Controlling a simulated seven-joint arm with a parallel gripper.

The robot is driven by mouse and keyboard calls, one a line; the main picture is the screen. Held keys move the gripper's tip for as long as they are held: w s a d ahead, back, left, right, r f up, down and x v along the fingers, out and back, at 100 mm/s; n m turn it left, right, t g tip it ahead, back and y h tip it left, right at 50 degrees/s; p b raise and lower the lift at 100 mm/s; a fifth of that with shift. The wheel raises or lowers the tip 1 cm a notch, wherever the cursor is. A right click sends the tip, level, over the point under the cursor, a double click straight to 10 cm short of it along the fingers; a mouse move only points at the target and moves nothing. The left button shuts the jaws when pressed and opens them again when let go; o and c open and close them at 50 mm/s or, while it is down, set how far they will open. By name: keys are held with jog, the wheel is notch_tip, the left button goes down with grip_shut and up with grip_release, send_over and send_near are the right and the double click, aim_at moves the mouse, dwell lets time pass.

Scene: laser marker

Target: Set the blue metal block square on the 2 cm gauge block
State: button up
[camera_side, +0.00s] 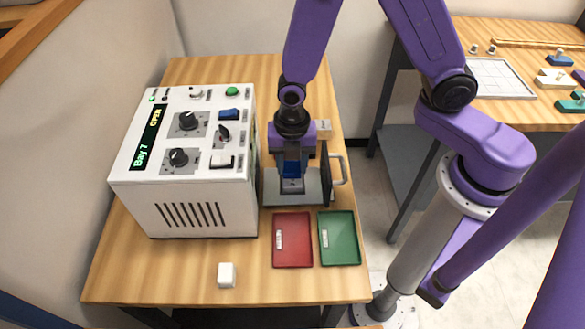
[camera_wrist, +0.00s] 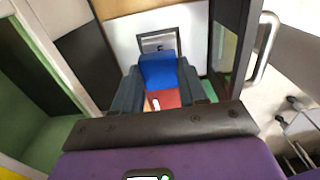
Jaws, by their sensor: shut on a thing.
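The blue metal block (camera_wrist: 158,72) is between the two fingers of my gripper (camera_wrist: 160,88) in the wrist view. In the side view, my gripper (camera_side: 292,170) points down over the grey plate (camera_side: 258,199), and a little of the blue block (camera_side: 291,168) shows between its fingers. Just below the block is a small grey piece (camera_side: 292,186) with a dark mark. A grey framed square also shows beyond the block in the wrist view (camera_wrist: 158,42). I cannot tell which piece is the 2 cm gauge block, or whether the blue block touches anything below.
The white machine (camera_side: 183,160), with knobs and an "OPEN" display, stands left. A dark upright door panel with a handle (camera_side: 338,170) stands close right. A red tray (camera_side: 292,252) and green tray (camera_side: 340,250) lie in front. A white block (camera_side: 226,275) and tan block (camera_side: 323,128) are nearby.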

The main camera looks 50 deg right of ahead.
aim_at(293, 167)
jog(key=shift+f, duration=1.25)
jog(key=shift+f, duration=0.15)
jog(key=o, duration=1.2)
jog(key=shift+c, duration=0.2)
notch_tip(293, 167, up, 12)
jog(key=shift+r, duration=0.2)
jog(key=s+d+r+m, duration=0.3)
jog(key=s+d+m, duration=0.2)
jog(key=s+m, duration=0.2)
jog(key=s+d+r+m, duration=0.4)
jog(key=s+d+m, duration=0.2)
jog(key=s, duration=0.4)
jog(key=shift+r+m, duration=0.3)
jog(key=shift+m, duration=0.4)
